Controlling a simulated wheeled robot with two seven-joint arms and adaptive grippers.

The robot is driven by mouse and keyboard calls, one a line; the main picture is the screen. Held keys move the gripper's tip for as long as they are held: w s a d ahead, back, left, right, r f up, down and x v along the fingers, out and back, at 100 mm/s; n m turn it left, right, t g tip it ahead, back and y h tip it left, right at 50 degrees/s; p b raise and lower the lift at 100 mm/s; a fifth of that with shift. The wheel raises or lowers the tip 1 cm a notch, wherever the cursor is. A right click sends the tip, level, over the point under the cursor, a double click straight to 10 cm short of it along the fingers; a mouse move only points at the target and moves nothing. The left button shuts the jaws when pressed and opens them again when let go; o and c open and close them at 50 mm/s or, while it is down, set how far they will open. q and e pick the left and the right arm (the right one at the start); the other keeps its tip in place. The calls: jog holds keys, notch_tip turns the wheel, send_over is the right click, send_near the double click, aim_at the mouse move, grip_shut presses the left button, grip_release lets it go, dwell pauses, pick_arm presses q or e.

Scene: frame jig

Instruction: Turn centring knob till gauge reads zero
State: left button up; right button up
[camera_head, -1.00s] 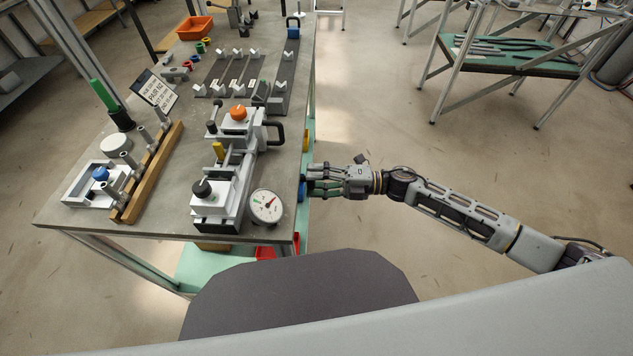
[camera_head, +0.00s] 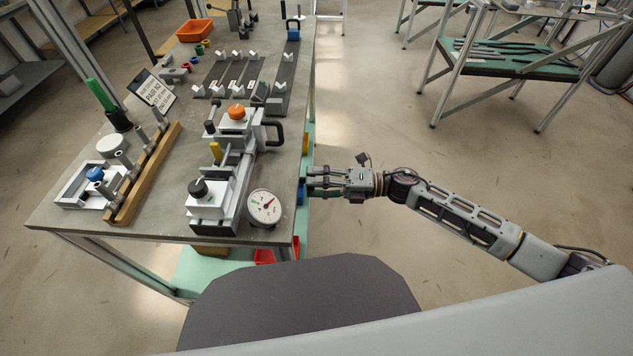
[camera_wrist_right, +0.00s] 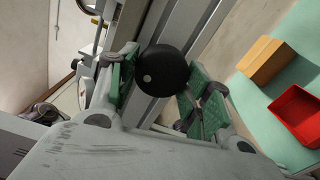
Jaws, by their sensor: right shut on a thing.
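A round black knob (camera_wrist_right: 163,70) with a white dot sits between the green-padded fingers of my right gripper (camera_wrist_right: 160,88) in the right wrist view. The gripper is shut on it. The dial gauge (camera_head: 264,207), with a white face, green mark and red needle, stands at the near right corner of the bench. Its needle points to the upper right; the figures are too small to read. My left gripper is not in view.
The bench (camera_head: 165,222) carries a grey fixture with a black-topped block (camera_head: 198,188) and an orange knob (camera_head: 237,112). A wooden rack (camera_head: 147,180) stands to the left. A red tray (camera_wrist_right: 296,112) and a wooden block (camera_wrist_right: 267,60) lie on the lower shelf.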

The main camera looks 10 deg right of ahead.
jog(key=o, duration=1)
jog(key=shift+c, duration=0.2)
jog(key=s+d, duration=0.2)
jog(key=d, duration=0.9)
jog(key=shift+s+d, duration=0.15)
jog(key=shift+d, duration=0.25)
